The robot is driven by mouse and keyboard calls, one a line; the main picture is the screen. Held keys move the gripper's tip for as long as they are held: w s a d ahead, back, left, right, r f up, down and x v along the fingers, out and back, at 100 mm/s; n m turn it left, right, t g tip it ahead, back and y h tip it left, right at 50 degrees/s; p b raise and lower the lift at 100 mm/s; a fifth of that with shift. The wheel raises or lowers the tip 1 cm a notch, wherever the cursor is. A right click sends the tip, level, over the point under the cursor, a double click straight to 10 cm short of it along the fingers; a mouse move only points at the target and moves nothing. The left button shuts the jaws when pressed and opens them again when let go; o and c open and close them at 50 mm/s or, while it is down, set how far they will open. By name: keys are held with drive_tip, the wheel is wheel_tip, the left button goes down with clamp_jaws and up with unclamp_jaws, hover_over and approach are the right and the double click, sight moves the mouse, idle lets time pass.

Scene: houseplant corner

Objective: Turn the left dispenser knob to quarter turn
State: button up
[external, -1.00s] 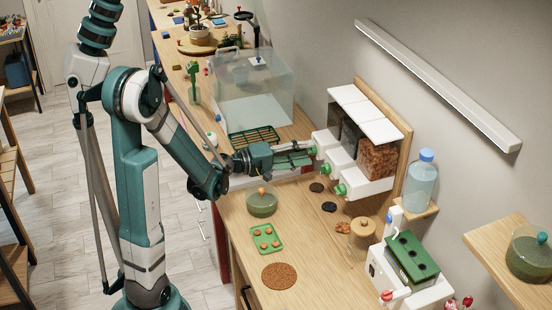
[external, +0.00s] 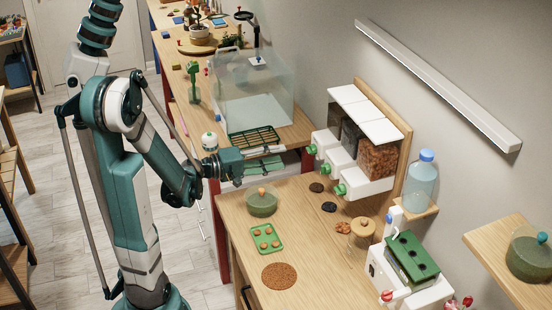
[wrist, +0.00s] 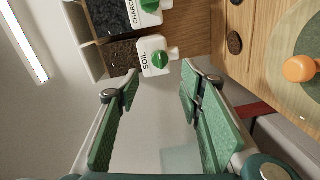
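The dispenser has white bins with green knobs on a wooden wall board. The left dispenser knob (external: 312,150) is on the farthest bin. In the wrist view the left knob (wrist: 160,60) sits on the white front labelled SOIL, ahead of the fingertips. Its exact turn angle is hard to read. My gripper (external: 284,156) is open and empty, to the left of the left knob and apart from it. In the wrist view my gripper (wrist: 160,77) has its two green fingers spread wide, with nothing between them.
The middle knob (external: 325,169) and right knob (external: 340,190) are close beside the left one. A clear tank (external: 270,85) stands behind my gripper.

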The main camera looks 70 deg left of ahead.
drive_tip(key=shift+s, duration=0.4)
drive_tip(key=shift+d, duration=0.1)
drive_tip(key=w+d+f+m+g+h, duration=0.1)
drive_tip(key=d+f+m+g+h, duration=0.2)
drive_tip(key=d, duration=0.8)
drive_tip(key=w+d+f+m+g, duration=0.1)
drive_tip(key=d+m+g, duration=0.25)
drive_tip(key=d, duration=0.75)
drive_tip(key=s+d+r+m+g+y, duration=0.1)
drive_tip(key=s+d+m+g+y, duration=0.2)
drive_tip(key=s+d+m, duration=0.6)
drive_tip(key=shift+s+d+p, duration=0.3)
drive_tip(key=shift+s+d, duration=1.2)
drive_tip(key=shift+s, duration=0.7)
drive_tip(key=shift+r+g, duration=0.1)
drive_tip(key=shift+g, duration=0.15)
idle(0.4)
